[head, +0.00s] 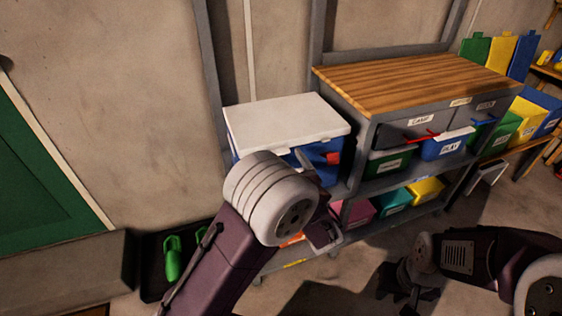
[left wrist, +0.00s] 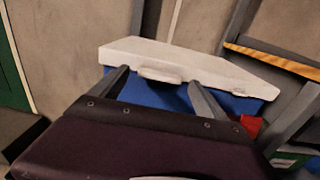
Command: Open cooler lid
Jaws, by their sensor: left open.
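The cooler stands on the shelf unit beside the wall, with a blue body (head: 310,152) and a white lid (head: 285,117) that lies flat and shut on it. In the left wrist view the lid (left wrist: 185,65) has a white front lip (left wrist: 160,75). My left gripper (left wrist: 162,85) is open and empty, its two fingers on either side of that lip. Whether they touch the lid I cannot tell. In the head view my left wrist covers the cooler's lower front and most of that gripper. My right gripper (head: 402,285) is low at the right, dark, its jaws unclear.
A wood-topped shelf unit (head: 410,76) with labelled bins stands right of the cooler. A grey upright post (head: 208,60) stands behind it. Green shoes (head: 173,258) sit on a dark tray at the lower left. The floor at the lower right is partly free.

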